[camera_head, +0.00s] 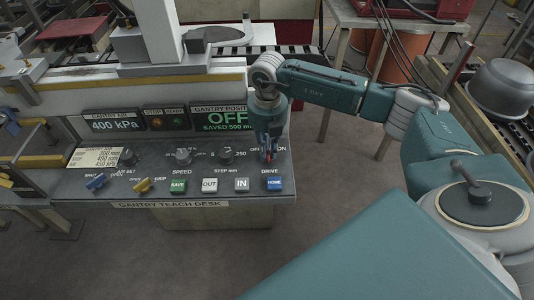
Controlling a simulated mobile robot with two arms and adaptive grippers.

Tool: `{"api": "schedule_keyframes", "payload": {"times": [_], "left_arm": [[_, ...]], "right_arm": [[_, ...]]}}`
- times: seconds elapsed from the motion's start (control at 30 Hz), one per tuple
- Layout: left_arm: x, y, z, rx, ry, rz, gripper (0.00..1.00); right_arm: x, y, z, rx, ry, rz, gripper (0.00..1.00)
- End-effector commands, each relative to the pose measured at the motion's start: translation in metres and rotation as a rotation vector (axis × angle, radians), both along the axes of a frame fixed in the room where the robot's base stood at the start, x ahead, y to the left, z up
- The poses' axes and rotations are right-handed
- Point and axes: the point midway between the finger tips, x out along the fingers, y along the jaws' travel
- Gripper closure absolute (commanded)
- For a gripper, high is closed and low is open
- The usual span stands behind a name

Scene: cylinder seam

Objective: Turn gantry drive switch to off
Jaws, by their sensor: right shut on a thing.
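My right gripper (268,157) points down at the right end of the panel, above the DRIVE label (271,172). It is shut on the gantry drive switch, which its fingers mostly hide, so I cannot tell the switch's angle. The gantry position display (222,116) reads OFF in green, with a saved value of about 500 mm below. My left gripper is not in view.
Near the right gripper are a blue HOME button (274,184), a white IN button (242,185), a white OUT button (209,185) and a green SAVE button (178,186). A step knob (226,156) and a speed knob (182,156) stand left of it. Open floor lies in front.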

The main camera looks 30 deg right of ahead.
Motion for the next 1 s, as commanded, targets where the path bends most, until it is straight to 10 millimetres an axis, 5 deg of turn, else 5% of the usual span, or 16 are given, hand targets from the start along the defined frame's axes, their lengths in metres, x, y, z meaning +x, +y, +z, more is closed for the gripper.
{"api": "schedule_keyframes", "payload": {"times": [1.0], "left_arm": [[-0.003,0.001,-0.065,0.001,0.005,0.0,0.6]], "right_arm": [[-0.004,-0.005,0.0,-0.001,-0.003,0.9,1.0]]}}
